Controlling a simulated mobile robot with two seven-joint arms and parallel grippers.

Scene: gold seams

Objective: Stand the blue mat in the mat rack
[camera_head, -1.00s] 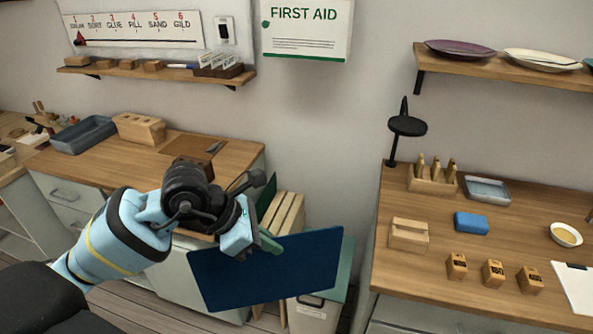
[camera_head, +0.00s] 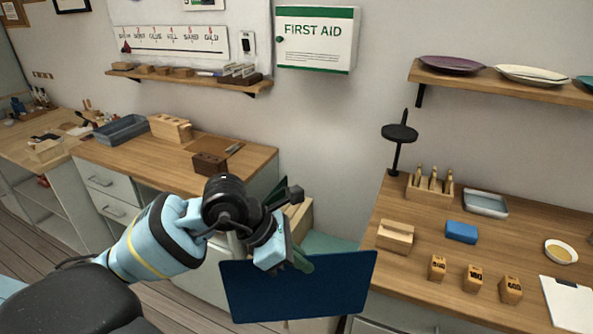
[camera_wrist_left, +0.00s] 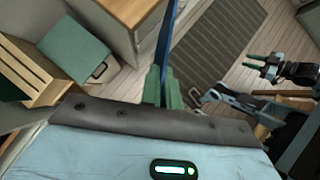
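My left gripper (camera_head: 303,262) is shut on the blue mat (camera_head: 310,292), gripping it at its upper edge. The mat hangs as a broad upright panel in the head view. In the left wrist view the mat (camera_wrist_left: 169,45) shows edge-on between the green fingers (camera_wrist_left: 163,88). The wooden mat rack (camera_head: 299,214) is behind my left gripper, mostly hidden by gripper and mat. Its slats (camera_wrist_left: 28,75) show at the left of the wrist view, apart from the mat.
A bin's teal lid (camera_wrist_left: 76,47) is beside the rack. The left bench (camera_head: 140,165) and right bench (camera_head: 460,270) flank the gap holding the rack. A grey floor mat (camera_wrist_left: 215,40) lies on the floor.

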